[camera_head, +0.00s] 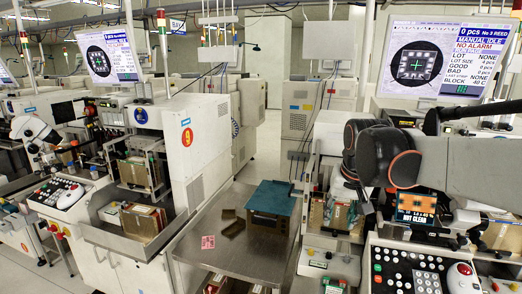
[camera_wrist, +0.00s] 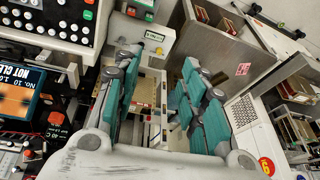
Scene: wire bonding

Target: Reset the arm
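In the wrist view my gripper (camera_wrist: 162,72) is open, its two teal-padded fingers spread well apart. Nothing is held between the pads. Behind the gap I see part of a machine with a brown block (camera_wrist: 145,90). In the head view my grey arm (camera_head: 465,160) comes in from the right, with dark round joints, in front of the right-hand machine. My gripper is mostly hidden behind the arm there, and I cannot make out its fingers clearly.
A metal table (camera_head: 225,255) stands left of the arm, bearing a teal-topped box (camera_head: 273,198), small brown pieces (camera_head: 233,228) and a pink label (camera_head: 208,242). The right machine has a keypad (camera_head: 405,275) and monitor (camera_head: 440,58) close to my arm. Another machine (camera_head: 185,150) stands at left.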

